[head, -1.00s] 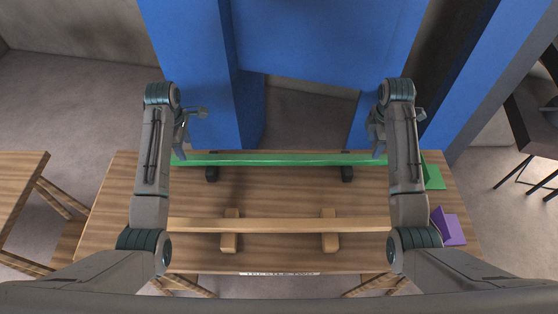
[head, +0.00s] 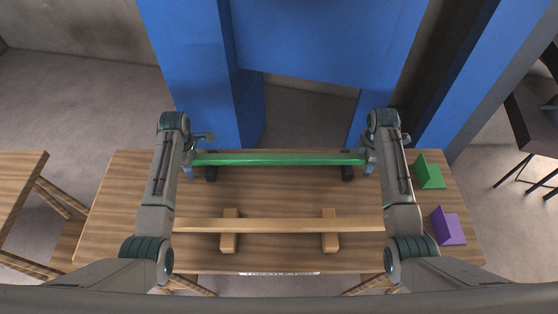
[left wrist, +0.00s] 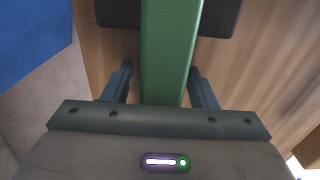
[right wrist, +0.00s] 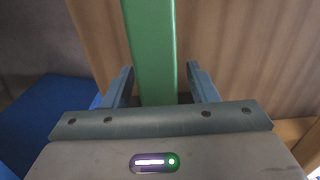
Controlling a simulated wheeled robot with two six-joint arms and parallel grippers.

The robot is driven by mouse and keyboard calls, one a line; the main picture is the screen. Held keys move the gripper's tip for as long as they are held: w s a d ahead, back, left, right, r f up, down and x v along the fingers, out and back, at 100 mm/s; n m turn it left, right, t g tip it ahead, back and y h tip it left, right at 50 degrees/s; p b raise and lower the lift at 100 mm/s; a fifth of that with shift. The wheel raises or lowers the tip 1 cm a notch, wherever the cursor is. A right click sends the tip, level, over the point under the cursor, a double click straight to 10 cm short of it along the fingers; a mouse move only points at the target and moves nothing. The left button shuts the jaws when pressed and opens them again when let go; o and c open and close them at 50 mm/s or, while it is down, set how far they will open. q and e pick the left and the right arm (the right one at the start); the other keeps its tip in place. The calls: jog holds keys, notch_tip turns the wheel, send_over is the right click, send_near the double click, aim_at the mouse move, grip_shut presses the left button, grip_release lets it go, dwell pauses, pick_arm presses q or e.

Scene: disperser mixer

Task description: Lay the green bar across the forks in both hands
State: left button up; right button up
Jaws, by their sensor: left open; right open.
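The green bar (head: 280,159) lies level across two black supports, the left one (head: 211,174) and the right one (head: 348,173), at the table's far side. My left gripper (head: 189,162) is at the bar's left end. In the left wrist view the bar (left wrist: 168,50) runs between its open fingers (left wrist: 160,75), with a gap on each side. My right gripper (head: 369,161) is at the right end. In the right wrist view the bar (right wrist: 151,50) passes between its open fingers (right wrist: 159,75), also with gaps. The grippers hide the bar's ends in the head view.
A wooden bar (head: 280,225) rests on two wooden supports, left (head: 229,243) and right (head: 330,243), nearer me on the table (head: 280,195). Blue machine columns (head: 200,75) stand behind the table.

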pick_arm(q)
jog(key=shift+c, duration=0.2)
pick_arm(e)
jog(key=shift+c, duration=0.2)
pick_arm(q)
grip_shut()
pick_arm(e)
grip_shut()
pick_arm(q)
jog(key=shift+w+r, duration=0.1)
pick_arm(e)
jog(key=shift+w, duration=0.1)
dwell(0.4)
